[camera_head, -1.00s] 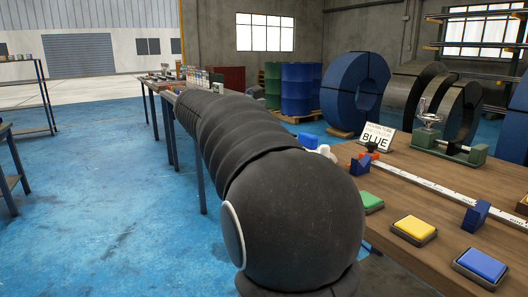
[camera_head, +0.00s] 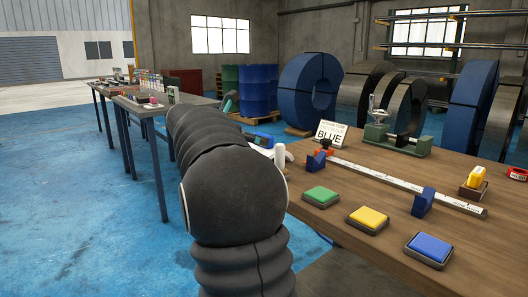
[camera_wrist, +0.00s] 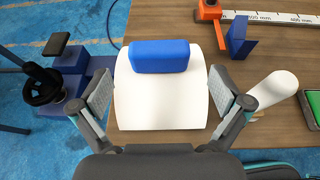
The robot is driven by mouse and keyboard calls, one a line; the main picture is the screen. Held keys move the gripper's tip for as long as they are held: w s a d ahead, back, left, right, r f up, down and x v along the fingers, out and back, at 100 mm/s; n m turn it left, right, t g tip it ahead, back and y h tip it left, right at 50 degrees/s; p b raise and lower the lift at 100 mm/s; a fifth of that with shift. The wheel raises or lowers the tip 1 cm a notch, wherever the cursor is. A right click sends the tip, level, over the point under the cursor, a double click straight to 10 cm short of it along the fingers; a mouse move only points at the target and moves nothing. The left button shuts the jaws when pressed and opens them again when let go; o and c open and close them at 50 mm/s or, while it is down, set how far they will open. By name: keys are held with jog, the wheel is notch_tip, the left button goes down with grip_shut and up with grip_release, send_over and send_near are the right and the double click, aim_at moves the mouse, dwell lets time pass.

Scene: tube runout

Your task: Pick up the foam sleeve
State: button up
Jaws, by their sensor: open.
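In the wrist view a white curved piece (camera_wrist: 160,100) with a blue block (camera_wrist: 160,56) along its far end lies between my fingers. A white round-ended cylinder (camera_wrist: 276,93) is just outside my right finger; it stands upright on the bench in the head view (camera_head: 279,157). I cannot tell for sure which of these is the foam sleeve. My gripper (camera_wrist: 160,88) is open, with a finger on each side of the white curved piece. I see no clear grip on it. In the head view my arm hides most of the gripper.
The wooden bench (camera_head: 375,185) holds a ruler (camera_head: 390,184), blue V-blocks (camera_head: 423,201), a "BLUE" sign (camera_head: 330,133) and green (camera_head: 320,195), yellow (camera_head: 368,217) and blue pads (camera_head: 429,248). A dark-blue fixture (camera_wrist: 68,80) stands left of my gripper. Blue floor is open at left.

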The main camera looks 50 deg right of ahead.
jog(key=x, duration=0.5)
jog(key=shift+f, duration=0.1)
jog(key=shift+a, duration=0.1)
jog(key=c, duration=1.2)
